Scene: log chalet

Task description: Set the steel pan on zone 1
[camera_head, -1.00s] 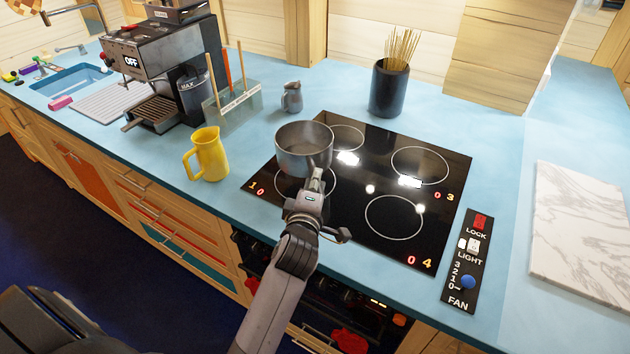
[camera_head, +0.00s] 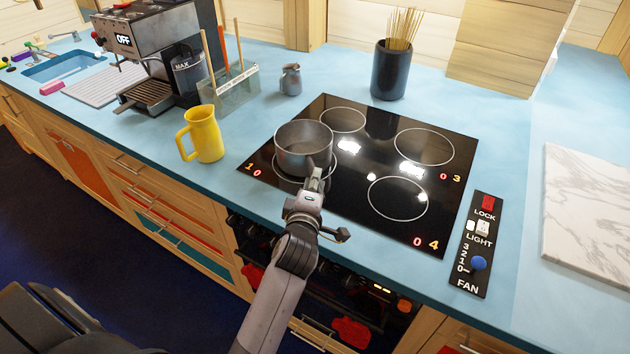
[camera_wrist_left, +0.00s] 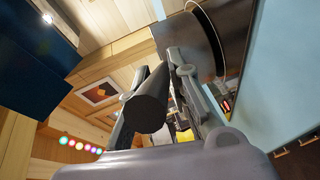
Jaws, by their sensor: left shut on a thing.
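The steel pan (camera_head: 304,147) is over the front left ring of the black cooktop, beside the label 1. My left gripper (camera_head: 314,180) is shut on the pan's handle, which points toward me. In the left wrist view the dark handle (camera_wrist_left: 150,100) lies between the fingers, and the pan's side (camera_wrist_left: 222,30) shows at the top. My right gripper is not in view.
The cooktop (camera_head: 360,180) has its other rings empty. A yellow jug (camera_head: 205,135) stands left of the pan, and a small grey pitcher (camera_head: 290,79) stands behind it. A dark pot of sticks (camera_head: 391,70) is at the back. A control panel (camera_head: 476,245) lies at right.

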